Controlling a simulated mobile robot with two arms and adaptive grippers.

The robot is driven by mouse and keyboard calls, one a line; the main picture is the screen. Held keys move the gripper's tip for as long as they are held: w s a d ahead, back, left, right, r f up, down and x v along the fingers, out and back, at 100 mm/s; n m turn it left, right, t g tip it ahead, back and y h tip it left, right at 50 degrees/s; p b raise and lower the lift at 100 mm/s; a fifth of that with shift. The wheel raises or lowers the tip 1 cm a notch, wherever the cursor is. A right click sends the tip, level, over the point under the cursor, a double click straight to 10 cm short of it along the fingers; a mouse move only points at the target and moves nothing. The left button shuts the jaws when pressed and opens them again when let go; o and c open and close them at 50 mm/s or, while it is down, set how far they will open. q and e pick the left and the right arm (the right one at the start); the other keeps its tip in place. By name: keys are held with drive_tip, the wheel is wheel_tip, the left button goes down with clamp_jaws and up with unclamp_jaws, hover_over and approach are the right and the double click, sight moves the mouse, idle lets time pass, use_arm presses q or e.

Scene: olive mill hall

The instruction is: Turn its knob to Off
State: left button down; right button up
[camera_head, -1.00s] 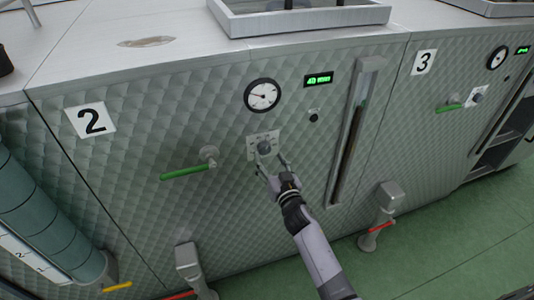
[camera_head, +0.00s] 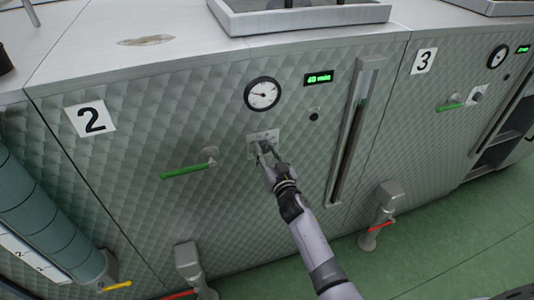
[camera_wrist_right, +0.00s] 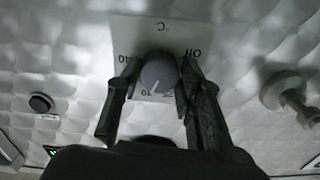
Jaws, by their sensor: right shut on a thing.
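A round grey knob (camera_wrist_right: 158,75) sits on a white dial plate (camera_wrist_right: 190,31) with marks that include Off, 40 and 25 and a °C sign. In the head view the plate (camera_head: 254,138) is on the quilted metal front of machine 2. My right gripper (camera_wrist_right: 156,84) is shut on the knob, one finger on each side. A light line on the knob points toward the numbered side near 10 and 25, away from Off. In the head view my right gripper (camera_head: 266,152) covers most of the knob. My left gripper is not in view.
Above the plate are a round gauge (camera_head: 262,94) and a green-lit display (camera_head: 319,78). A green lever valve (camera_head: 187,171) sticks out to the left, and a tall sight slot (camera_head: 352,130) stands to the right. A small black button (camera_head: 314,117) lies between.

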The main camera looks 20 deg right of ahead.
drive_tip(key=c, duration=0.5)
